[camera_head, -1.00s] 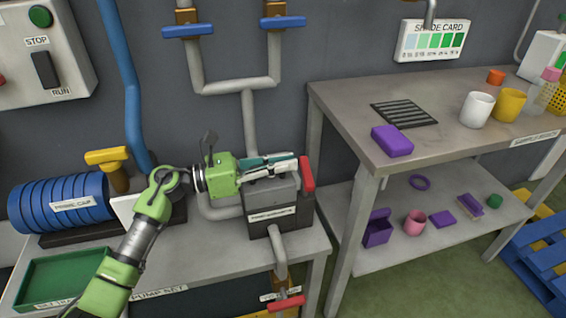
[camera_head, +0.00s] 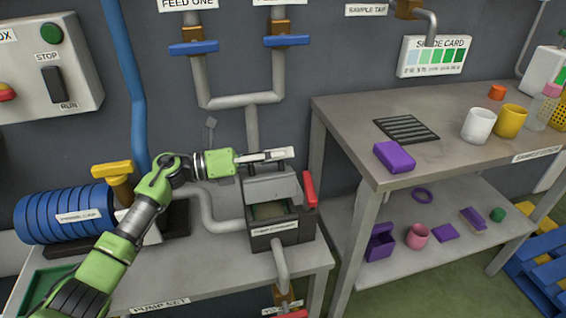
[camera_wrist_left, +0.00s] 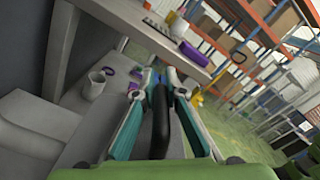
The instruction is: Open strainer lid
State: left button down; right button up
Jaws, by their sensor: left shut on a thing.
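The strainer box (camera_head: 262,240) is a dark grey box on the pump bench. Its grey lid (camera_head: 272,186) is swung up and tilted at the back, and the box's interior (camera_head: 270,210) shows below it. My left gripper (camera_head: 268,157) is at the lid's top edge, shut on the lid handle. In the left wrist view, the dark handle (camera_wrist_left: 161,118) lies between the two fingers of my left gripper (camera_wrist_left: 165,92). A red lever (camera_head: 310,190) stands at the box's right side. My right gripper is out of view.
A blue ribbed pump (camera_head: 62,215) with a yellow valve handle (camera_head: 112,169) is on the left. Grey pipes with blue valve handles (camera_head: 193,48) rise behind the box. The sample bench (camera_head: 350,115) stands close on the right. A green tray (camera_head: 45,283) lies at lower left.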

pick_arm(q)
jog(key=shift+w+a+r+n, duration=0.15)
jog(key=shift+w+n, duration=0.35)
jog(key=shift+w+a+r+n, duration=0.1)
jog(key=shift+w+a+n, duration=0.05)
jog(key=shift+w+n, duration=0.35)
jog(key=c, duration=2.1)
grip_release()
notch_tip(320, 180, up, 10)
